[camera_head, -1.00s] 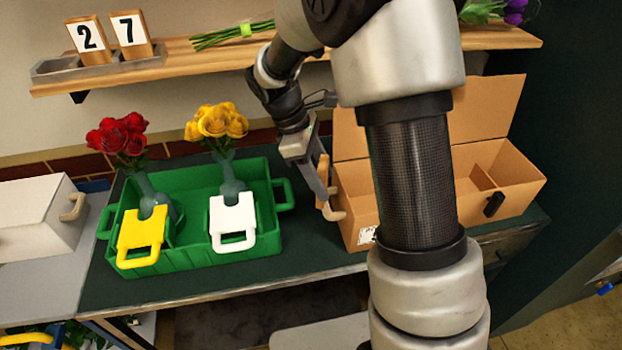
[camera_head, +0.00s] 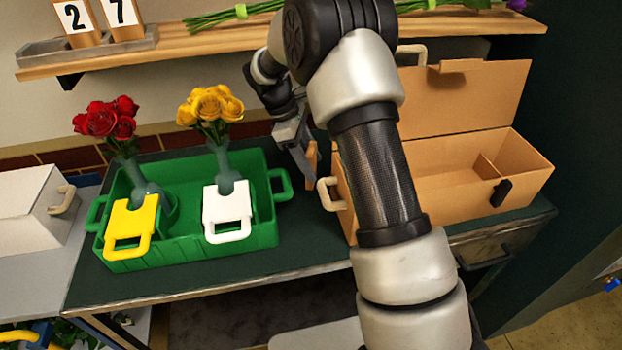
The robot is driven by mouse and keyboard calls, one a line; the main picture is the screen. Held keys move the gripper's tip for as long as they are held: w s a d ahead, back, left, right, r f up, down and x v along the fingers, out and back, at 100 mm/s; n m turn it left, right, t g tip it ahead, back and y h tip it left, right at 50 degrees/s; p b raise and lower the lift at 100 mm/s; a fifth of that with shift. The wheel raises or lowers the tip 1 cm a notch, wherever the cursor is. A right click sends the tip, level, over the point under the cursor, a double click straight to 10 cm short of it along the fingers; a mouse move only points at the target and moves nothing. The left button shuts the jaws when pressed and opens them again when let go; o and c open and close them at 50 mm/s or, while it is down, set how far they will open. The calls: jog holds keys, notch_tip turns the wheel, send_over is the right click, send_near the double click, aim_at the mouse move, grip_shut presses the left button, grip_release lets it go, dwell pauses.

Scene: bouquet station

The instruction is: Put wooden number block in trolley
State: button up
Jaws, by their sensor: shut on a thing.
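My gripper (camera_head: 304,168) is shut on a thin tan wooden block (camera_head: 312,158), seen nearly edge-on and partly hidden by the fingers. No number shows on it. It is held between the green crate and the cardboard box, close to the box's left handle. Two other wooden blocks stand in a grey tray on the shelf, one marked 2 (camera_head: 75,20) and one marked 7 (camera_head: 119,13). I cannot tell for sure which thing is the trolley; a blue frame with a yellow handle (camera_head: 32,338) shows at the bottom left corner.
The green crate (camera_head: 190,255) holds two vases with red roses (camera_head: 105,118) and yellow roses (camera_head: 210,105). The open cardboard box (camera_head: 450,200) stands right of my gripper, partly behind my arm. A white box (camera_head: 30,210) sits on a grey surface at left. The wooden shelf (camera_head: 200,42) is above.

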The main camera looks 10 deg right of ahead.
notch_tip(320, 180, down, 4)
jog(key=b, duration=0.2)
jog(key=shift+b, duration=0.4)
jog(key=shift+f, duration=0.1)
jog(key=shift+f, duration=0.15)
jog(key=o, duration=1.2)
jog(key=shift+c, duration=0.2)
